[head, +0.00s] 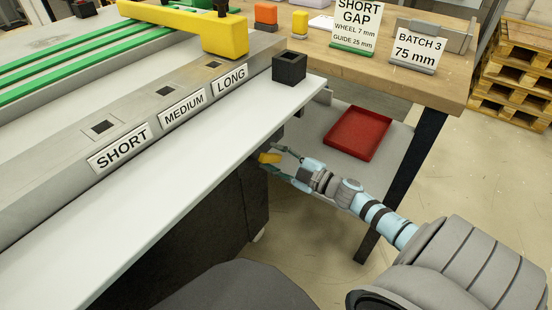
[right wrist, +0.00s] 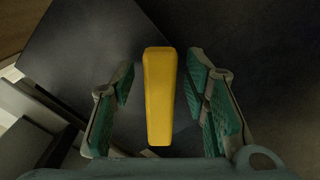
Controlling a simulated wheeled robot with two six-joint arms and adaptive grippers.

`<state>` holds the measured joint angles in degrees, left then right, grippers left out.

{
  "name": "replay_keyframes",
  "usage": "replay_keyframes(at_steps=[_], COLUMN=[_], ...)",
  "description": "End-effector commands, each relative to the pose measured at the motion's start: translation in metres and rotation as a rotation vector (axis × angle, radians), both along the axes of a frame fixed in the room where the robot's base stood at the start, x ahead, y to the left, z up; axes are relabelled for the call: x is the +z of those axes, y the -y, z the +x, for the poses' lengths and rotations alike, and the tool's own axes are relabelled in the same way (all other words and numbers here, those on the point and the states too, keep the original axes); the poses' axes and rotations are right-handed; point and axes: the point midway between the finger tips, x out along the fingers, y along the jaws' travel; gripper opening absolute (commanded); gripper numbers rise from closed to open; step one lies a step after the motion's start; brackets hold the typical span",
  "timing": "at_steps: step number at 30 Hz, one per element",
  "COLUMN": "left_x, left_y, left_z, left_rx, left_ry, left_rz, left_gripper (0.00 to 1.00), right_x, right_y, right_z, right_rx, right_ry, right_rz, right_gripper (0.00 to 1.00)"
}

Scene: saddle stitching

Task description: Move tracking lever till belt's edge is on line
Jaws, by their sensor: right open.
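A yellow lever (head: 268,157) shows under the front edge of the machine, beside its dark side panel. In the right wrist view the yellow bar (right wrist: 160,115) stands between the two green-padded fingers, with a gap on each side. My right gripper (head: 282,158) is open around the lever and does not visibly touch it. Green strips (head: 75,58), perhaps belts, run along the machine top at the upper left. I cannot make out a belt edge or a line for it. My left gripper is not in view.
The pale machine ledge (head: 160,190) lies just above and left of my right gripper. A red tray (head: 358,132) sits on a low shelf behind the arm, near a dark table leg (head: 405,180).

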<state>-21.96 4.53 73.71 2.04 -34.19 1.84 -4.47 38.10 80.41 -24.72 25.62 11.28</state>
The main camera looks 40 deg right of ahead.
Motion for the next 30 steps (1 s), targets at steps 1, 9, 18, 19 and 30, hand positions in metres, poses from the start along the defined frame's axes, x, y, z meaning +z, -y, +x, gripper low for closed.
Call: replay_keyframes(at_steps=[1, 9, 18, 19, 30], left_x=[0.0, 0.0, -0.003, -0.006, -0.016], left_y=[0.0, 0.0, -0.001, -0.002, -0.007], left_z=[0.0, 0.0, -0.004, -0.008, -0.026], left_rx=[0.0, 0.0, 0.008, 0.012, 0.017], left_ry=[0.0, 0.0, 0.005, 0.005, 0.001], left_rz=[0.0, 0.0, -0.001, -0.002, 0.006], left_gripper=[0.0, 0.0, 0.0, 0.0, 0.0], right_x=[0.0, 0.0, 0.0, 0.0, -0.008], right_y=[0.0, 0.0, 0.0, -0.001, -0.007], right_z=[0.0, -0.001, -0.001, -0.001, -0.003], right_rx=[0.0, 0.0, -0.002, -0.003, -0.001], right_ry=[0.0, 0.0, -0.011, -0.016, -0.052], right_rz=[0.0, 0.0, 0.031, 0.048, 0.168], right_gripper=[0.37, 0.0, 0.0, 0.0, 0.0])
